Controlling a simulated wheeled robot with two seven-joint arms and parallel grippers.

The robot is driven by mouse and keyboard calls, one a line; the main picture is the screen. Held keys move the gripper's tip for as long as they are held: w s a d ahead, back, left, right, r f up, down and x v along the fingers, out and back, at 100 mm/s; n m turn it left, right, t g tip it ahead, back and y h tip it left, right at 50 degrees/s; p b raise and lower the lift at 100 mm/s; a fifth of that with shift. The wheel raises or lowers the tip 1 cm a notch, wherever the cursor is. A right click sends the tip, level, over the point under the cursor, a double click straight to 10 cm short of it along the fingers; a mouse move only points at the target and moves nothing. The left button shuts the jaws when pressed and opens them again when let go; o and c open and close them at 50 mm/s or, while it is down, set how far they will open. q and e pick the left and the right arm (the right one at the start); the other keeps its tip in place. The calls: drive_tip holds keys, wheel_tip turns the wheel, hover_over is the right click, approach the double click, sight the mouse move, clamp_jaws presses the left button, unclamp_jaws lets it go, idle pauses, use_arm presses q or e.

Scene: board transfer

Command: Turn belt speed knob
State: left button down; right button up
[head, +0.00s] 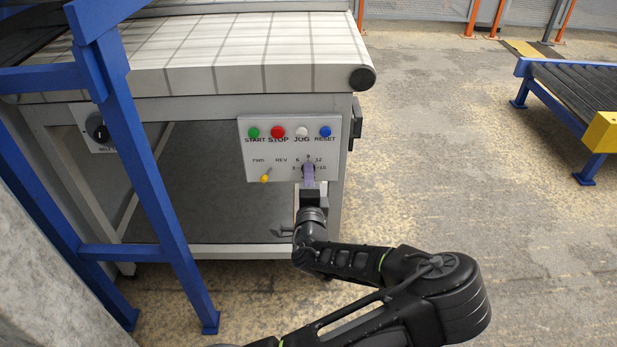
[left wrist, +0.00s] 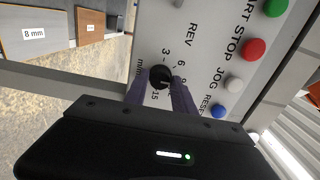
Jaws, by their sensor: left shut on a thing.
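A small black speed knob (left wrist: 160,76) sits on the grey control panel (head: 245,150) at the front of the conveyor, with numbers from 3 to 15 and an m/min mark around it. My left gripper (head: 308,170) is at this knob, its purple fingers on both sides of it, shut on it. The left wrist view shows the same fingers (left wrist: 160,88) with the knob's dark face between their tips. In the head view the fingers hide most of the knob and part of its scale. My right gripper is not in view.
Green, red, white and blue buttons (head: 290,131) line the panel above the knob. A yellow-tipped FWD/REV lever (head: 265,178) is left of it. A larger black knob (head: 97,128) sits farther left behind a blue frame (head: 150,190). Open floor lies to the right.

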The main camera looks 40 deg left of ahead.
use_arm(q)
drive_tip(key=c, duration=1)
unclamp_jaws()
drive_tip(key=shift+c, duration=0.2)
drive_tip(key=p+v, duration=0.1)
drive_tip(key=v, duration=0.6)
drive_tip(key=shift+s+d, duration=0.25)
drive_tip(key=shift+s, duration=0.05)
